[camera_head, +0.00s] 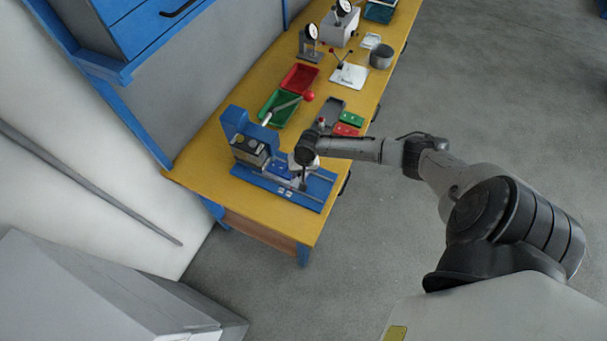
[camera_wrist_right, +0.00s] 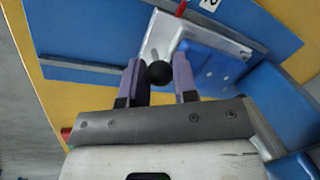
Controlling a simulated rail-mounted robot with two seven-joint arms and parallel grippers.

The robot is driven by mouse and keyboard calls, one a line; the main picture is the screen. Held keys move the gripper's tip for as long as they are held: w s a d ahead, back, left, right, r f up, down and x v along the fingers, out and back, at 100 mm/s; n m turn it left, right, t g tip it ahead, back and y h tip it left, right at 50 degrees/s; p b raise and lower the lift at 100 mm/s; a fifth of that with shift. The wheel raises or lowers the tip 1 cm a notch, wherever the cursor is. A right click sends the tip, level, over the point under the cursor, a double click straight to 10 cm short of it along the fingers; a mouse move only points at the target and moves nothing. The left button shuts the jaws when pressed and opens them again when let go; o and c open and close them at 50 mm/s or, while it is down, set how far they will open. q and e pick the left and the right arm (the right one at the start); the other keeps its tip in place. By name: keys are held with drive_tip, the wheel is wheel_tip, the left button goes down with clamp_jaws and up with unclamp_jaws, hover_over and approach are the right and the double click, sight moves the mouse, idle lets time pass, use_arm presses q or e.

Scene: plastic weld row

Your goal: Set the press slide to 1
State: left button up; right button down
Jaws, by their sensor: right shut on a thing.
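The blue press (camera_head: 236,122) stands at the near end of the yellow bench, with a blue base plate (camera_head: 312,198) and rails. My right gripper (camera_head: 302,182) is over the base plate. In the right wrist view, the silver press slide (camera_wrist_right: 205,33) sits on the blue base, with a black ball knob (camera_wrist_right: 159,73) on it. My right gripper (camera_wrist_right: 157,68) has its two purple fingers on either side of this knob and is shut on it. A red pointer (camera_wrist_right: 182,8) shows at the slide's edge, near a white label (camera_wrist_right: 209,4) reading 2. My left gripper is out of view.
Floor right of the bench is clear.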

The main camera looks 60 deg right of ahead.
drive_tip(key=c, duration=1.1)
unclamp_jaws()
drive_tip(key=shift+o, duration=1)
wheel_tip(320, 180, up, 14)
drive_tip(key=s+d+p, duration=0.1)
drive_tip(key=s, duration=0.1)
drive_tip(key=shift+d+f, duration=0.2)
drive_tip(key=shift+d, duration=0.15)
